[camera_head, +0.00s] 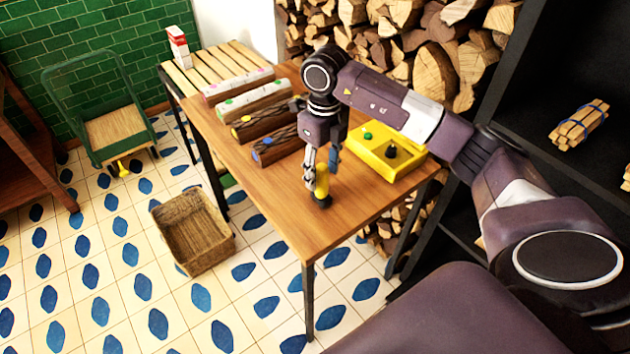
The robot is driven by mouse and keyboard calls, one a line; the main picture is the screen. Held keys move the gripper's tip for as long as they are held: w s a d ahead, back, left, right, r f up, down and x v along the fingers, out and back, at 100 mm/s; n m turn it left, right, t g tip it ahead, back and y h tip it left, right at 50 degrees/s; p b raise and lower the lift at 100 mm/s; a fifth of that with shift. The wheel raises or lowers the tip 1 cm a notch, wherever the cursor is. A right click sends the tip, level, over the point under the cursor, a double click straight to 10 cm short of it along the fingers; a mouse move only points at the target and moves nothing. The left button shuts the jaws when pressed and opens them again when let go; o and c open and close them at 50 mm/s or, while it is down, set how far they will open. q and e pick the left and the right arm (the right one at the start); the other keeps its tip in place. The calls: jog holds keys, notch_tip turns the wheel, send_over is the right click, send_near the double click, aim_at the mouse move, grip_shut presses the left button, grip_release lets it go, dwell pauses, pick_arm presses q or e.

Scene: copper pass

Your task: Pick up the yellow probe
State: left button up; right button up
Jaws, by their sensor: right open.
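The yellow probe (322,181) stands upright on the wooden table (262,190), near its front edge, with a dark end at the bottom. My right gripper (321,172) points down from above, with one finger to the left of the probe and the other to its right and slightly behind. The gripper is open around the probe's upper part. Whether either finger touches the probe cannot be told. My left gripper is not in view.
A yellow box (378,158) with a green button and a dark knob sits right of the gripper. Several log-like blocks with coloured dots (264,119) lie at the left and back. A wicker basket (192,232) stands on the floor. Black shelving (545,75) rises at right.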

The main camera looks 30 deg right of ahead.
aim_at(321, 192)
jog(key=shift+s+f, duration=0.1)
jog(key=shift+f, duration=0.3)
jog(key=shift+s+a+f+p, duration=0.15)
jog(key=shift+f+p, duration=0.15)
jog(key=shift+f, duration=0.3)
jog(key=shift+s+d+f+p, duration=0.15)
jog(key=shift+f+p, duration=0.1)
jog(key=shift+f, duration=0.35)
jog(key=f, duration=0.3)
jog(key=shift+w+a+f+p, duration=0.2)
jog(key=shift+w+f+p, duration=0.05)
jog(key=shift+f+p, duration=0.15)
jog(key=shift+f, duration=0.15)
jog(key=shift+c, duration=0.4)
jog(key=c, duration=1)
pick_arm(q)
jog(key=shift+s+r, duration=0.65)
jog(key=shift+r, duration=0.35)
pick_arm(e)
grip_shut()
